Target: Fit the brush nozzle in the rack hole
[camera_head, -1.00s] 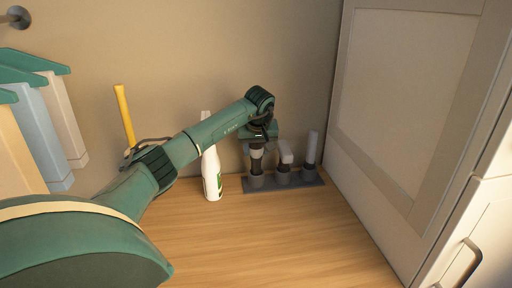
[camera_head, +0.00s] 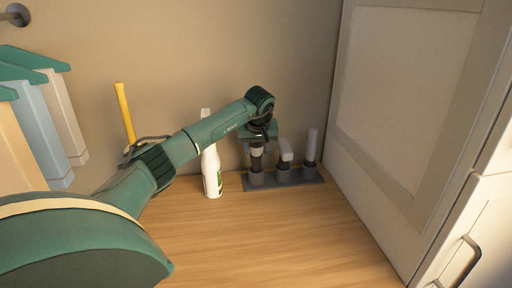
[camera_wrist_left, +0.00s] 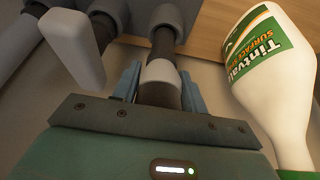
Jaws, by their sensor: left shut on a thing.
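My left gripper (camera_head: 257,147) is shut on the brush nozzle, a dark piece with a pale grey band (camera_wrist_left: 161,72). It holds the piece upright over the left end of the grey rack (camera_head: 314,183). The nozzle's dark lower part meets the left cup (camera_head: 256,178) of the rack. In the left wrist view this part runs to the cup's mouth; how deep it sits inside is hidden. The middle cup holds a pale, flat-headed attachment (camera_head: 286,152), and the right cup holds a pale grey tube (camera_head: 311,145). My right gripper is not in view.
A white spray bottle with a green label (camera_head: 211,172) stands just left of the rack, close to my gripper. A yellow stick (camera_head: 124,112) stands behind my arm. A white cabinet (camera_head: 405,100) bounds the right side. The wooden surface (camera_head: 270,235) in front is clear.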

